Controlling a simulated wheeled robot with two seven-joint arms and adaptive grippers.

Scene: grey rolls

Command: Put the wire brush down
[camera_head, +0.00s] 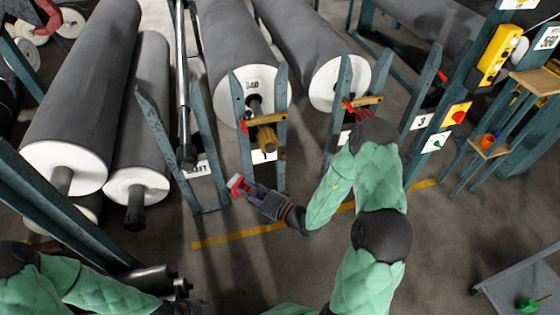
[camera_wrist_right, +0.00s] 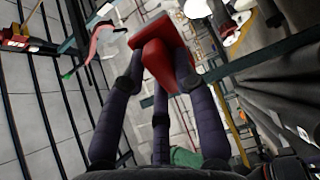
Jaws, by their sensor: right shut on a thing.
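My right gripper (camera_head: 246,189) is shut on a red thing (camera_head: 237,184) with a pale face, which I take for the wire brush. It is held in the air in front of the roll stands. In the right wrist view the red body (camera_wrist_right: 168,66) sits between the dark fingers (camera_wrist_right: 155,85); bristles cannot be made out. My left gripper (camera_head: 185,305) is at the bottom edge, dark and partly cut off, and its fingers cannot be read.
Large grey rolls (camera_head: 85,80) rest on blue-green stands (camera_head: 245,140) ahead. A wooden shelf (camera_head: 490,147) with small orange and blue items stands at right. A grey cart (camera_head: 540,285) bears a green thing (camera_head: 527,304). The floor around the yellow line (camera_head: 225,238) is clear.

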